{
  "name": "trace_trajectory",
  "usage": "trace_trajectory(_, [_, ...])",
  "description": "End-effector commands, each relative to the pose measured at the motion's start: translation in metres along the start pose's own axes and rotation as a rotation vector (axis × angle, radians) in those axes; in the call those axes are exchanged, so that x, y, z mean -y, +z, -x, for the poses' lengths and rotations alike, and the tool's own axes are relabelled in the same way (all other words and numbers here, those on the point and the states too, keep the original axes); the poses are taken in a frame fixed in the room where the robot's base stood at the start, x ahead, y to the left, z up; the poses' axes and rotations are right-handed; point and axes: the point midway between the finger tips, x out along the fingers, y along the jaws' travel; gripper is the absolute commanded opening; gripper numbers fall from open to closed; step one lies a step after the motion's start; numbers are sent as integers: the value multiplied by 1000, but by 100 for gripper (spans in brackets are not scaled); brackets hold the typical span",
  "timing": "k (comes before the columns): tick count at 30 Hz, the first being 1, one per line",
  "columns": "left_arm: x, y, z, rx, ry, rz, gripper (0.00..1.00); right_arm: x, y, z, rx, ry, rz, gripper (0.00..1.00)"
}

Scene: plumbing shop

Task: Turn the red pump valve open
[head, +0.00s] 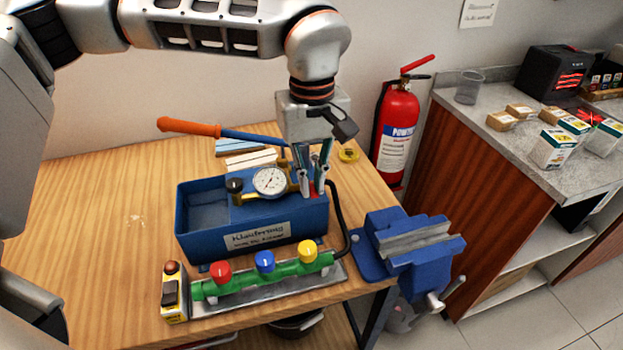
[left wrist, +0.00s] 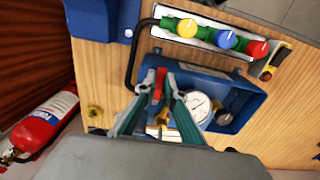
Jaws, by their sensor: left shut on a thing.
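The blue test pump (head: 255,232) stands on the wooden bench, with a round gauge (head: 270,181) and a long lever with an orange handle (head: 189,127). The red pump valve (head: 313,188) is at the right end of the pump, beside the gauge. My left gripper (head: 312,178) points down at it, its fingers on either side and shut on it. In the left wrist view the red valve (left wrist: 160,84) shows between the fingertips; its lower part is hidden by the fingers. The gauge (left wrist: 199,107) is close beside the right finger. My right gripper is not in view.
A green manifold (head: 265,277) with red, blue and yellow knobs lies in front of the pump, joined by a black hose. A blue vise (head: 408,250) is at the bench's right edge, a yellow box (head: 174,293) at front left. A fire extinguisher (head: 397,130) stands behind.

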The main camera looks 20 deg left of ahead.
Motion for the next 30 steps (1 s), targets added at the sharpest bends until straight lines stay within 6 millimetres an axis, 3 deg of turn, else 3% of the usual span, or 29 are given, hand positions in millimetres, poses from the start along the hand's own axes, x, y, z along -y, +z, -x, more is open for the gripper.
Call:
trace_trajectory(11, [-11,-1,1,0,0,209,0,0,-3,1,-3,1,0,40])
trace_trajectory(30, [-36,-15,1,0,1,816,0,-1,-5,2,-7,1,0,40])
